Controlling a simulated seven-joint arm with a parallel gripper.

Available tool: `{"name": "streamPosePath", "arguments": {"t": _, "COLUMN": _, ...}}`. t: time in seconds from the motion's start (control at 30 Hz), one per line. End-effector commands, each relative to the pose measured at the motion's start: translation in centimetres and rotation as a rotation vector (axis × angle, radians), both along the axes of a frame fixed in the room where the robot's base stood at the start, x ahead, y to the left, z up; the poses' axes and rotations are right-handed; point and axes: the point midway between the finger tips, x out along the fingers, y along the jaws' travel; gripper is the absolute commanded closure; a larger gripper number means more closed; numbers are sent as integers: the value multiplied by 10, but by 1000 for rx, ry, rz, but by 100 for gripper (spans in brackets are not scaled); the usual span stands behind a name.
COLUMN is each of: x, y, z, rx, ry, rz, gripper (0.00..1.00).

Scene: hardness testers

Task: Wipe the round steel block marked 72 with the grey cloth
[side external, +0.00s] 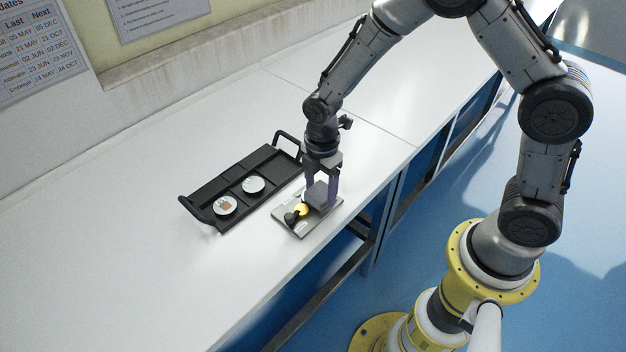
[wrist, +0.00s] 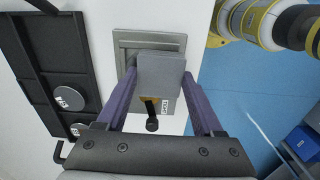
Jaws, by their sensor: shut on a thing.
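My gripper (side external: 321,200) is shut on a grey block-shaped thing (side external: 319,194) above a flat grey plate (side external: 327,216). In the wrist view the grey thing (wrist: 160,72) is between the purple fingers; whether it is the folded cloth I cannot tell. No other grey cloth is recognisable. Two round steel blocks lie in the black tray left of my gripper: one nearer the front (side external: 226,206) with a brownish patch, one further back (side external: 253,184). Both show small marks in the wrist view (wrist: 78,130), (wrist: 69,95), too small to read as 72.
The black tray (side external: 205,193) has compartments and raised end handles. A yellow round part (side external: 302,209) and a black knob (side external: 291,217) are at the plate's near end. The white bench (side external: 120,250) is clear to the left; its front edge is close to the plate.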

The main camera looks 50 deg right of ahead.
Motion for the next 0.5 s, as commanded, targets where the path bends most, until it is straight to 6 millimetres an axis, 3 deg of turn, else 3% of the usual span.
{"name": "streamPosePath", "arguments": {"t": 0.5, "x": 41, "y": -2, "z": 4, "rx": -1, "ry": 2, "rz": 0, "gripper": 92}}
